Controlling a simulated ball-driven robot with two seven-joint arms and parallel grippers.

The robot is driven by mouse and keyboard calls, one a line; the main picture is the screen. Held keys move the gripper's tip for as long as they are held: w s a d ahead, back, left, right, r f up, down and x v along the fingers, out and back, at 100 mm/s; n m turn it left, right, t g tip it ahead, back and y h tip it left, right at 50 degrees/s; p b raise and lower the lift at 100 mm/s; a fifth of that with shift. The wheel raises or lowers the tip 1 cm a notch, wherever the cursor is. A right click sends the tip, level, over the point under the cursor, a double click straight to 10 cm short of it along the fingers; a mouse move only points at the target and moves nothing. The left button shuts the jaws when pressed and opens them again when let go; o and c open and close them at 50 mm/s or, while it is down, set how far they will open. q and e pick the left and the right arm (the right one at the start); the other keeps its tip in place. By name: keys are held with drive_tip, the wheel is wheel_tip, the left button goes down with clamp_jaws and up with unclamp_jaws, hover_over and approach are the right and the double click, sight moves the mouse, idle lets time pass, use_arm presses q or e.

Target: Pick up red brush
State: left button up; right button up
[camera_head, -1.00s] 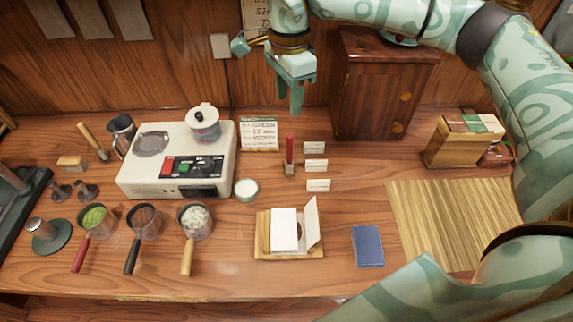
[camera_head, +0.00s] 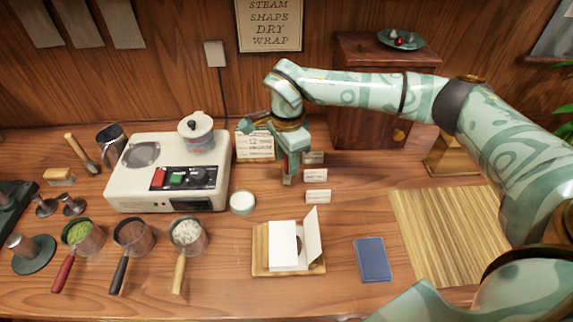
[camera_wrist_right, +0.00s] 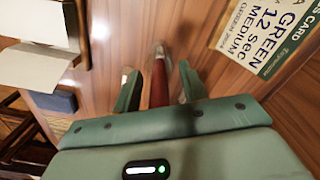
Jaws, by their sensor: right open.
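In the right wrist view the right gripper (camera_wrist_right: 158,88) has a finger on each side of the handle, with gaps visible. My left gripper is not in view.
Small white cards (camera_head: 317,196) stand right of the brush, and a recipe card (camera_head: 255,146) stands behind it. A wooden stand with white papers (camera_head: 260,262) and a blue book (camera_head: 372,260) lie in front.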

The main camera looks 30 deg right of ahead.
drive_tip(key=shift+f, duration=0.1)
drive_tip(key=shift+c, duration=0.2)
clamp_jaws()
wheel_tip(320, 180, up, 10)
drive_tip(key=shift+p, duration=1.15)
